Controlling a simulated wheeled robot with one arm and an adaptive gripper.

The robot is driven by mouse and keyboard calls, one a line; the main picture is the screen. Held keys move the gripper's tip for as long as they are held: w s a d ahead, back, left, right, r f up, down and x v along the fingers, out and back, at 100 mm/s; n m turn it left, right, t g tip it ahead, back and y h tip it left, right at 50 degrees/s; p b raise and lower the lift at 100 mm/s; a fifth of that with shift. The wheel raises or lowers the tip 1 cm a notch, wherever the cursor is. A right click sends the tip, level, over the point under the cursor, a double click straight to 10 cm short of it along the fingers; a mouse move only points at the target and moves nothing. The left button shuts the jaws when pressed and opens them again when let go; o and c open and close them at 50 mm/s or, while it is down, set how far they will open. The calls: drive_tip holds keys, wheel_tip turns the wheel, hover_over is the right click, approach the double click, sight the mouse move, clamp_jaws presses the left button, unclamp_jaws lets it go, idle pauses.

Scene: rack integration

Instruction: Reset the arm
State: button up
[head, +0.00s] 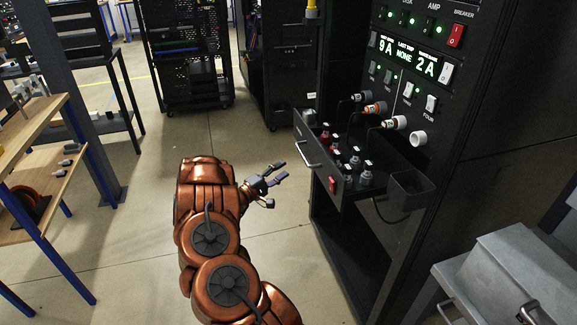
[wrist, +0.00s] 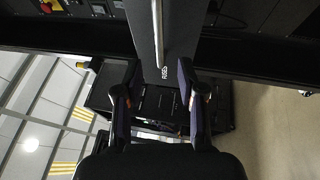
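My copper-coloured arm stands in the middle of the floor in the head view, and my gripper (head: 272,180) is at its end, left of the open fuse drawer and apart from it. In the wrist view my gripper's two fingers (wrist: 160,104) are spread with a gap between them and nothing held. Beyond them is the drawer front (wrist: 147,45), with a long metal handle and the label "FUSES".
The black rack panel (head: 415,60) has switches, lit displays and several connectors. The open drawer (head: 325,150) holds several small parts. A black bin (head: 410,190) hangs beside it. A grey case (head: 510,275) is at lower right, a wooden bench (head: 30,130) at left. Floor around my arm is clear.

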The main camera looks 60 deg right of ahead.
drive_tip(key=shift+w+a, duration=0.2)
drive_tip(key=shift+a, duration=0.25)
idle(0.3)
